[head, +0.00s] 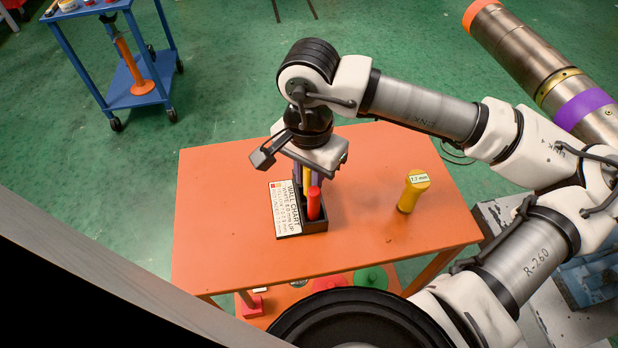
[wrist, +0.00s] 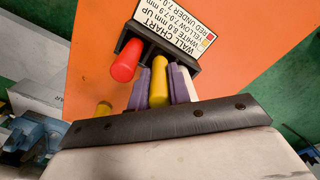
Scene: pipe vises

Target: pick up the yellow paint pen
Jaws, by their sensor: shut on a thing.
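The yellow paint pen (wrist: 159,82) is between the two purple fingers of my gripper (wrist: 159,88), which is shut on it. In the head view the pen (head: 306,178) shows as a narrow yellow strip under the gripper, at the black holder (head: 315,226). I cannot tell whether its lower end is in the holder. A red pen (head: 313,203) stands upright in the holder, beside the yellow one. It also shows in the wrist view (wrist: 126,60). A pale piece beside the right finger may be a white pen.
The holder's white label (head: 286,208) reads "WALL CHART" with size limits by colour. A yellow cylinder (head: 412,192) marked 7.7 mm stands on the orange table (head: 225,245), right of the holder. The table's left side is clear. A blue cart (head: 132,95) stands behind.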

